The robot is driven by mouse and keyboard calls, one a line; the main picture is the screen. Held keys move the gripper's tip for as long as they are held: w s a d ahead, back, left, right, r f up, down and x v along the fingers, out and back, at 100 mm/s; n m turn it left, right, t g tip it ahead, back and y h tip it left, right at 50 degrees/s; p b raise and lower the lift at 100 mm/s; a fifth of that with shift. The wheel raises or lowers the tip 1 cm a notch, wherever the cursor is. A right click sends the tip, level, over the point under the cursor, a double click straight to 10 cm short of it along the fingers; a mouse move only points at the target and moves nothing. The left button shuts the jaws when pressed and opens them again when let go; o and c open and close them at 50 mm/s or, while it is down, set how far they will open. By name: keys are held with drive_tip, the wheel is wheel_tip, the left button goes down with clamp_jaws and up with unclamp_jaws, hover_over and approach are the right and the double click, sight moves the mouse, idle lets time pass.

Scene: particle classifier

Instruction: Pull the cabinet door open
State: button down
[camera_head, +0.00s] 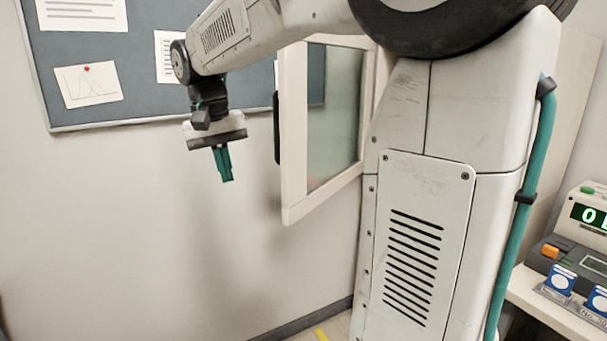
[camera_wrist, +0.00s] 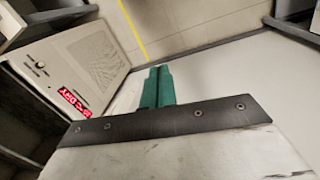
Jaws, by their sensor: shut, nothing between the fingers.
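The cabinet door (camera_head: 293,150) is a pale frame around a glass pane, with a dark handle (camera_head: 277,128) on its outer side. It appears swung out from the cabinet, whose body is mostly hidden behind my arm in the head view. My gripper (camera_head: 225,180) has teal fingers pointing down, left of the door and handle and apart from both. The fingers are together and hold nothing. In the wrist view my gripper (camera_wrist: 158,88) also shows shut, with a pale cabinet (camera_wrist: 105,60) to its left bearing a vent and a red lit display.
A pinboard (camera_head: 110,50) with papers hangs on the wall behind my arm. A bench at the right carries a device with a green display (camera_head: 590,216) and blue-and-white items. Open floor with a yellow line (camera_wrist: 133,28) shows beyond the fingers.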

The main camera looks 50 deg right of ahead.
drive_tip(key=s+a+f+n+t+y, duration=0.1)
drive_tip(key=s+a+f, duration=0.15)
drive_tip(key=s, duration=0.45)
drive_tip(key=s+a+f+n, duration=0.2)
drive_tip(key=s+f, duration=0.2)
drive_tip(key=s, duration=0.3)
drive_tip(key=s+a+f+n+t+y, duration=0.1)
drive_tip(key=s+a+f, duration=0.15)
drive_tip(key=s, duration=0.45)
drive_tip(key=w+d+r+m+t, duration=0.2)
drive_tip(key=w+d+m+t, duration=0.15)
drive_tip(key=d+m, duration=0.8)
drive_tip(key=w+d+r+m+t, duration=0.25)
drive_tip(key=w+d+m, duration=0.25)
drive_tip(key=d+m, duration=0.6)
drive_tip(key=w+d+r+m+t, duration=0.2)
drive_tip(key=w+d+m, duration=0.2)
drive_tip(key=d+m, duration=0.7)
approach(295, 181)
wheel_tip(295, 181, down, 3)
drive_tip(key=w, duration=0.1)
drive_tip(key=w+f+n, duration=0.1)
drive_tip(key=w, duration=0.1)
drive_tip(key=shift+w+y, duration=0.1)
drive_tip(key=shift+y, duration=0.2)
drive_tip(key=shift+w, duration=0.55)
